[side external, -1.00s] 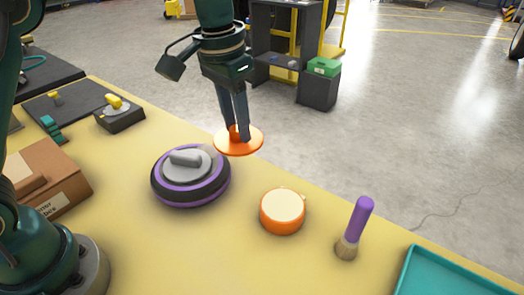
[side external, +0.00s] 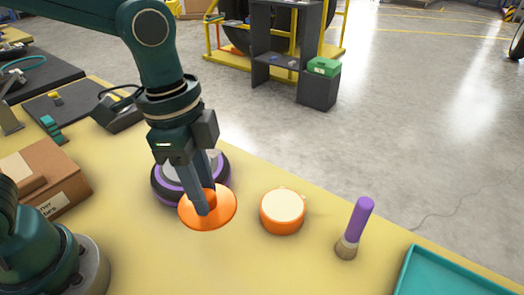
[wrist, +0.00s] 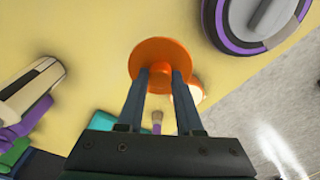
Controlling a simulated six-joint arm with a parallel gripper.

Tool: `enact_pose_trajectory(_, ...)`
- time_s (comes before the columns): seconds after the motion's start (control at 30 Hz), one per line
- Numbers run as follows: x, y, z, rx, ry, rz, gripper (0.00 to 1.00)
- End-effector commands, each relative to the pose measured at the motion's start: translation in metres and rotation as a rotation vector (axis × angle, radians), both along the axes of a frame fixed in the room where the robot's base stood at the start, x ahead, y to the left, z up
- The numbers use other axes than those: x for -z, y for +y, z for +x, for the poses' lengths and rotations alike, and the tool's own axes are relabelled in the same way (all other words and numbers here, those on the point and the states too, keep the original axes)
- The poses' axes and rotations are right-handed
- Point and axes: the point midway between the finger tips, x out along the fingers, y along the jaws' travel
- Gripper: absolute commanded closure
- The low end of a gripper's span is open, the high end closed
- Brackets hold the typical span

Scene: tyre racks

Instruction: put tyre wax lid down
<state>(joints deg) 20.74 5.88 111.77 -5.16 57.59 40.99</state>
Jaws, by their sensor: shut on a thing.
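The orange lid (side external: 224,215) is a round disc with a knob, and my gripper (side external: 204,208) is shut on that knob. The lid hangs roughly level, and in the side view it appears just above the table; its exact height is hard to tell. In the wrist view the lid (wrist: 160,58) is between my fingertips (wrist: 160,78). The tyre wax tin (side external: 283,211) is an orange round tin with a pale cream top face, uncovered. It stands on the table to the right of the lid, and in the wrist view it is mostly hidden behind the lid and fingers.
A purple-banded round object with a grey handle (side external: 162,186) stands just behind the lid, partly hidden by my gripper. A purple-handled brush (side external: 356,225) stands right of the tin. A teal tray (side external: 455,278) lies front right, a cardboard box (side external: 50,180) left. The yellow front-middle table is clear.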

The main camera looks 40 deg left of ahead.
Motion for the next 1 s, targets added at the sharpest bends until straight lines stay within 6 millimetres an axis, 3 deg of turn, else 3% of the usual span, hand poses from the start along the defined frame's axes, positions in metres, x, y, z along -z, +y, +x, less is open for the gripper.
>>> enact_pose_trajectory(0.17, 0.008, -0.02, -0.011, 0.026, -0.007, -0.002, 1.0)
enact_pose_trajectory(0.6, 0.06, -0.097, -0.049, 0.021, -0.008, -0.001, 1.0)
enact_pose_trajectory(0.83, 0.072, -0.108, -0.054, 0.014, -0.007, -0.001, 1.0)
enact_pose_trajectory(1.0, 0.097, -0.107, -0.054, 0.012, -0.006, 0.001, 1.0)
